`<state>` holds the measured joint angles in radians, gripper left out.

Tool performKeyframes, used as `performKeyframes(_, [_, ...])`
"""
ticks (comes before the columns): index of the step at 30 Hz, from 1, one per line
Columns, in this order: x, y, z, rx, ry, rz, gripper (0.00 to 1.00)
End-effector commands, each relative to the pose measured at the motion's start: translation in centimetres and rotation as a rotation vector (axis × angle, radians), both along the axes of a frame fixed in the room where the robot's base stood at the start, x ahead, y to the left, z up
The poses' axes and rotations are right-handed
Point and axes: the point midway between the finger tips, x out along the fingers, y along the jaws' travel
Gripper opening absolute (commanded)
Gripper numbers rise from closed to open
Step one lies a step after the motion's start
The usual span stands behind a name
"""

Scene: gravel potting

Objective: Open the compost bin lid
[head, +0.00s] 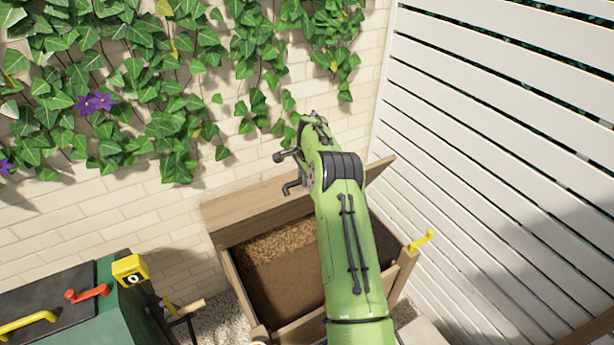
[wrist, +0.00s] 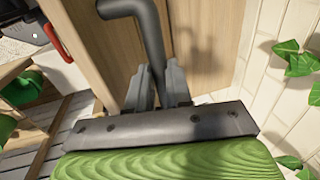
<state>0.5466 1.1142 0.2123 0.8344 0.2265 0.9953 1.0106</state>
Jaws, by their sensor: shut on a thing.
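The compost bin (head: 240,285) is a wooden box in the head view, with brown compost visible inside. Its wooden lid (head: 245,207) stands raised at the back, near the brick wall. In the wrist view the lid's wooden face (wrist: 200,60) fills the middle. A dark grey bent handle (wrist: 148,35) comes down in front of it. My gripper (wrist: 158,82) is shut on this handle, with a finger on each side. In the head view my green arm reaches over the bin and hides its middle and much of the lid; the fingertips are not clear there.
A green bin (head: 125,310) with a dark top, yellow and red handles and a yellow tag (head: 130,270) stands at the left. A yellow handle (head: 421,240) juts from the compost bin's right side. A white slatted fence (head: 500,150) closes the right; an ivy-hung brick wall (head: 180,205) the back.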

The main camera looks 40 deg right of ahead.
Motion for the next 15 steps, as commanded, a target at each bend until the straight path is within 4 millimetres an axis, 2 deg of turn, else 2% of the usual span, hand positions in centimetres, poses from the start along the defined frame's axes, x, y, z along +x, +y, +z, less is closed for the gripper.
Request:
performKeyframes(1, [-0.03, 0.52, -0.87, 0.01, 0.011, 0.013, 0.0])
performKeyframes(8, [-0.1, 0.54, -1.0, 0.011, 0.014, 0.012, 0.0])
performKeyframes(9, [-0.1, 0.54, -1.01, 0.011, 0.014, 0.012, 0.24])
performKeyframes(13, [-0.1, 0.41, -0.89, 0.01, 0.012, 0.009, 0.44])
performKeyframes(15, [-0.1, 0.34, -0.83, 0.008, 0.01, 0.007, 0.45])
